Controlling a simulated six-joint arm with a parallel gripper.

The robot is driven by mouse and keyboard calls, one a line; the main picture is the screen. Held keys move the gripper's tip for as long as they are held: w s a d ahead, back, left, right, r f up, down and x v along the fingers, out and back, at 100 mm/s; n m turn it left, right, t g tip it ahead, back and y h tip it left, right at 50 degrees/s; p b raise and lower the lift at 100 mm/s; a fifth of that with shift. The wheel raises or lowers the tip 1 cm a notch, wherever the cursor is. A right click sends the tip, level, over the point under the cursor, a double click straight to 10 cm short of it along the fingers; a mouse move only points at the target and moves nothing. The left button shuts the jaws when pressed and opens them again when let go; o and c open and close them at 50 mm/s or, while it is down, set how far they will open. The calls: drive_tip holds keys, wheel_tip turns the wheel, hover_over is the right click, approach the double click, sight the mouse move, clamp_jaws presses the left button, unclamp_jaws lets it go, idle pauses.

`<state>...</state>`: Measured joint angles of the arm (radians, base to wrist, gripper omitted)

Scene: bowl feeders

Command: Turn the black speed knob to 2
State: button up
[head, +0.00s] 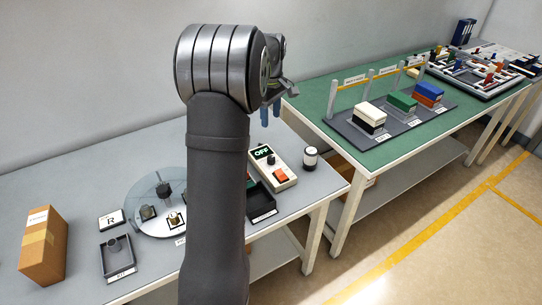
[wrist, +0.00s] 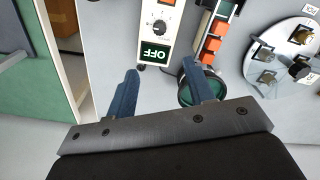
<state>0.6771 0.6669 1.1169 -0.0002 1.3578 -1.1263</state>
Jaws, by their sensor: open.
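The black speed knob (wrist: 160,26) sits on a white control box (wrist: 150,60), with dial marks around it too small to read. The box's display (wrist: 154,53) reads OFF, upside down in the wrist view. In the head view the box (head: 287,184) stands at the table's right end, with the knob (head: 271,160) between the display and a red switch (head: 281,174). My gripper (wrist: 160,68) is open and empty, its blue fingers apart. The knob appears beyond the fingertips, between their lines, and is not touched. In the head view my gripper (head: 270,115) is partly hidden by my arm.
A dark round part with a greenish face (wrist: 184,97) is partly behind the right finger. A round disc (wrist: 257,32) carries several parts. A black-and-white cylinder (head: 310,158) stands right of the box.

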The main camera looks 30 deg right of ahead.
sight(271, 157)
wheel_tip(271, 157, down, 17)
drive_tip(key=shift+f, duration=0.2)
idle(0.3)
drive_tip(key=c, duration=1)
